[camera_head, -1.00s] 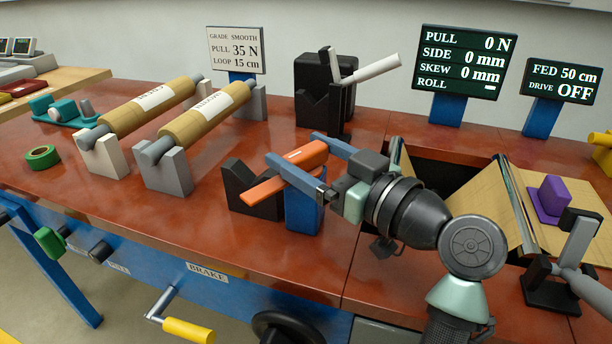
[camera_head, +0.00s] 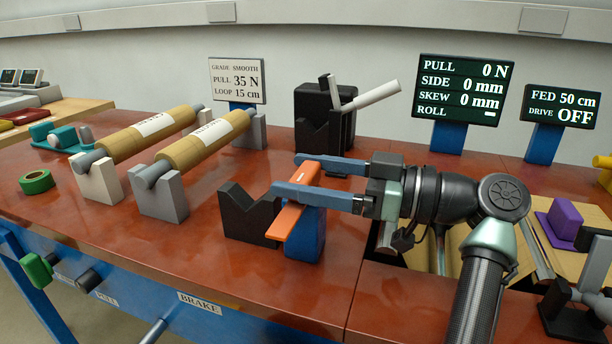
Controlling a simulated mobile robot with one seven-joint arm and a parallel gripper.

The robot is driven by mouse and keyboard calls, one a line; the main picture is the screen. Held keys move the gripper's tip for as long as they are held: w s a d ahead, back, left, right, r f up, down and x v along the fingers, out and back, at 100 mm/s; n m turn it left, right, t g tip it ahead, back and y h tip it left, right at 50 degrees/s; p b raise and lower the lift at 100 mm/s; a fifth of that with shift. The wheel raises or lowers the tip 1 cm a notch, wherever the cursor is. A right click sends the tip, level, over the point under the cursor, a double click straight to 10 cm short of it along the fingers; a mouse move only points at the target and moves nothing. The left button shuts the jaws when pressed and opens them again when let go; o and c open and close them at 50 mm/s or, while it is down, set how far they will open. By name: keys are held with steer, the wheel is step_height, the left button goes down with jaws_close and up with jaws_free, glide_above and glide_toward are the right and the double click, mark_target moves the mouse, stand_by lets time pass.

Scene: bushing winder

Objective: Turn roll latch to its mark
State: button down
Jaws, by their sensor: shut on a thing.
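The roll latch seems to be the orange bar (camera_head: 287,221) on top of a blue block (camera_head: 306,238), beside a black V-shaped block (camera_head: 246,213). I see no label on it. My gripper (camera_head: 297,178) comes in from the right with its blue-grey fingers on either side of the bar, shut on it. The fingers cover part of the bar's middle. The bar points from the front toward the back, its near end hanging over the block's left side. I cannot make out a mark. The display (camera_head: 463,96) shows a short white dash beside ROLL.
Two tan rolls (camera_head: 205,143) lie on V-shaped stands to the left. A black stand with a pale lever (camera_head: 370,95) rises behind my gripper. A purple block (camera_head: 565,218) and a grey-handled clamp are at the right. The red tabletop in front is clear.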

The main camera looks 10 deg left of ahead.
mark_target(305, 171)
steer(key=shift+a, duration=0.1)
jaws_free()
step_height(305, 171, up, 10)
steer(key=shift+f+p, duration=0.1)
steer(key=shift+p, duration=1)
